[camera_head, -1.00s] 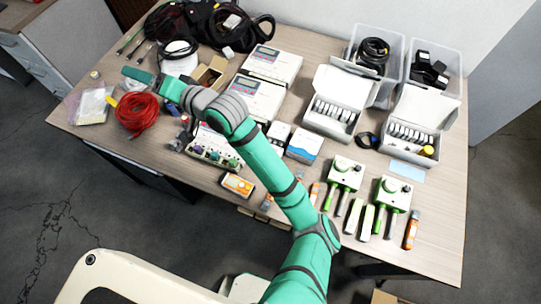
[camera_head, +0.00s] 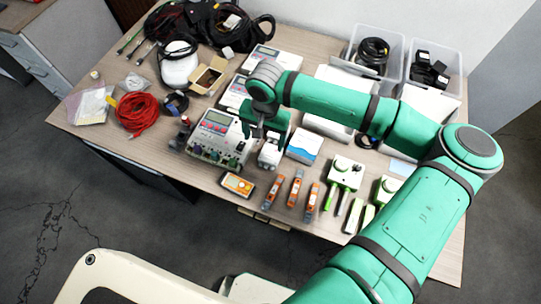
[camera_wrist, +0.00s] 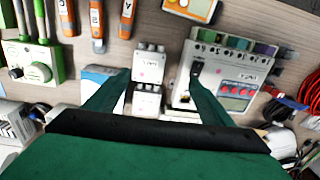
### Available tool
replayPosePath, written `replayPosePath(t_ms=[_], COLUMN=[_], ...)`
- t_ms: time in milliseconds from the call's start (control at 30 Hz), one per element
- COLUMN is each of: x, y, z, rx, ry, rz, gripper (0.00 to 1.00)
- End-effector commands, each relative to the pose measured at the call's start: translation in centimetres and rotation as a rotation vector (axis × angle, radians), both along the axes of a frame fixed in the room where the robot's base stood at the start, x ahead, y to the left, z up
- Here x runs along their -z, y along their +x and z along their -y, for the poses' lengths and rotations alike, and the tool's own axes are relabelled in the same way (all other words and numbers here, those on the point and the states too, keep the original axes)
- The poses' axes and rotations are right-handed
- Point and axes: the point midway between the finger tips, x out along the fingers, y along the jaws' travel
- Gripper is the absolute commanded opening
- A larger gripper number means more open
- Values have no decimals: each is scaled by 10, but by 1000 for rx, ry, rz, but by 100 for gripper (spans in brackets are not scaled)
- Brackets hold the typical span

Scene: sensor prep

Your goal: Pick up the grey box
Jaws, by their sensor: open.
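A small light grey box (camera_head: 269,157) with several connectors along its front stands on the table, partly hidden under my gripper (camera_head: 265,132). In the wrist view the grey box (camera_wrist: 149,65) lies between my two open fingers (camera_wrist: 160,70), nearer the left one, and a similar small box (camera_wrist: 147,99) sits directly behind it. I cannot tell how far the fingertips are above the box. No contact shows.
A larger instrument with coloured knobs (camera_head: 217,138) stands close on the left, and a blue-and-white box (camera_head: 304,146) on the right. An orange meter (camera_head: 238,184) and orange tools (camera_head: 296,187) lie in front. White cases and clear bins (camera_head: 376,50) stand behind.

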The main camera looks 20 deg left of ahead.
Motion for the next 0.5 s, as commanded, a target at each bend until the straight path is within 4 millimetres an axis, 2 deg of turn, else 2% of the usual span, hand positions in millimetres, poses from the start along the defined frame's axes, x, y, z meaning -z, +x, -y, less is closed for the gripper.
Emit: replayPosePath(t_ms=[33,133,500], x=[0,4,51], y=[2,3,3], z=[9,18,18], rx=[13,26,27], ry=[-26,-49,-51], rz=[0,-4,-4], gripper=[76,76,76])
